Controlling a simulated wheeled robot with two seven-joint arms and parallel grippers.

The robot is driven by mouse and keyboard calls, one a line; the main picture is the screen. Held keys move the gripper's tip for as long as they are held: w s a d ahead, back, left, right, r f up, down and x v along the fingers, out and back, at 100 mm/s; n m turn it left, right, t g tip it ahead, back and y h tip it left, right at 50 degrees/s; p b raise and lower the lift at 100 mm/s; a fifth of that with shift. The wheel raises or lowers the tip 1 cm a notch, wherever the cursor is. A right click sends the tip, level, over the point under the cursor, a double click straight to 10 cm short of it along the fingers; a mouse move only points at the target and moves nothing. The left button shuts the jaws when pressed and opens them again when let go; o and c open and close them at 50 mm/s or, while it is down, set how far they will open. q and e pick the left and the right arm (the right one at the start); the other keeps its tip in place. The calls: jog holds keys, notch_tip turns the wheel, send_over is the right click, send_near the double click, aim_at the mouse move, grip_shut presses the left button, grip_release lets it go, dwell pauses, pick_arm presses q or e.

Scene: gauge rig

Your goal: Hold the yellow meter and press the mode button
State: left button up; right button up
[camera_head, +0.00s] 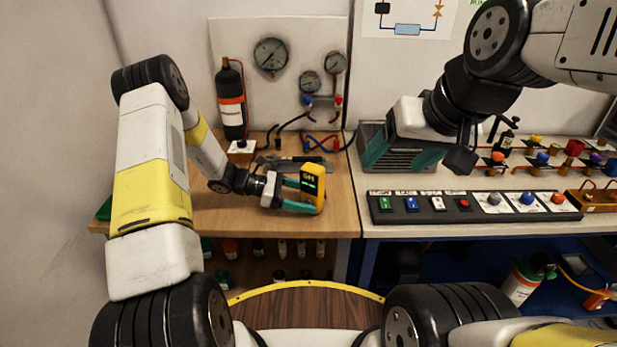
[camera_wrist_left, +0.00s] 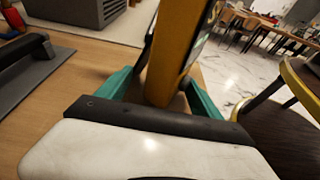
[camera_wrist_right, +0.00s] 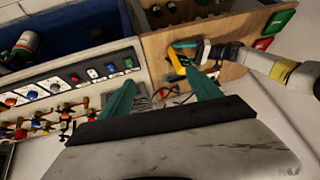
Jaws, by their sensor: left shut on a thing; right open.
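My left gripper (camera_head: 297,193) is shut on the meter's body, a teal finger on each side. In the left wrist view, the meter (camera_wrist_left: 175,55) rises between the fingers (camera_wrist_left: 160,95). In the right wrist view, the meter (camera_wrist_right: 180,55) shows beyond my right gripper (camera_wrist_right: 161,80), which is open and empty, apart from the meter. The mode button cannot be made out.
A grey vented box (camera_head: 382,140) stands behind my right gripper. A black control panel (camera_head: 410,212) with coloured buttons and knobs lies along the front of the right bench. A dark bottle (camera_head: 231,100) and a gauge board (camera_head: 290,60) stand behind the meter.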

pick_arm(q)
jog(key=c, duration=0.9)
pick_arm(e)
grip_shut()
dwell(1.0)
